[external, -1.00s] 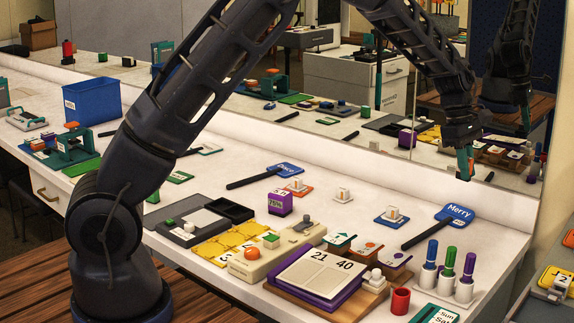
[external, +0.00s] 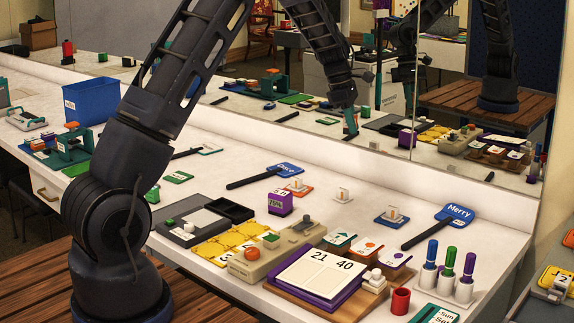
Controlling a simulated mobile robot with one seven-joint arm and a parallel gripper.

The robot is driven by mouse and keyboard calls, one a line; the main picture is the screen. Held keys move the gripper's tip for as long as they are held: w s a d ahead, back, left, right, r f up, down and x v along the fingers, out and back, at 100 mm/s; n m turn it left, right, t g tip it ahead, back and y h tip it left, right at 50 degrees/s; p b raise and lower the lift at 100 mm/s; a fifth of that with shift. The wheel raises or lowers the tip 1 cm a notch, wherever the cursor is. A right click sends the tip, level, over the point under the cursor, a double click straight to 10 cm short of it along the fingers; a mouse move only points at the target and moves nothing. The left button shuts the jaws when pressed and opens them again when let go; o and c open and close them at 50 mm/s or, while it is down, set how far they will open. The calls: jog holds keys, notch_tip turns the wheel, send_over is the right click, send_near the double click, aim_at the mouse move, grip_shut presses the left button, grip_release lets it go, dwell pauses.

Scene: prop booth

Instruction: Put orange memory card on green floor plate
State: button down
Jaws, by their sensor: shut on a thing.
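An orange card (external: 366,249) with a round mark lies at the front, between a green card (external: 338,240) and a purple card (external: 396,259). Small green plates (external: 178,177) with pale labels lie at the left middle of the counter. I cannot tell for sure which of these are the memory card and the floor plate.
A calendar board (external: 318,278), a beige button box (external: 262,262) and yellow tiles (external: 220,243) crowd the front. The middle back is fairly clear.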

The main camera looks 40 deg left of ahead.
jog(key=s+a+n, duration=0.2)
jog(key=a, duration=1.3)
jog(key=n+t+y, duration=0.2)
jog(key=n, duration=0.5)
send_over(179, 176)
jog(key=s, duration=0.1)
jog(key=f, duration=1.9)
jog(key=shift+a+f, duration=0.2)
jog(key=shift+a, duration=0.1)
jog(key=shift+f, duration=0.15)
jog(key=c, duration=1.4)
grip_release()
jog(key=shift+c, duration=0.2)
jog(key=v, duration=1.2)
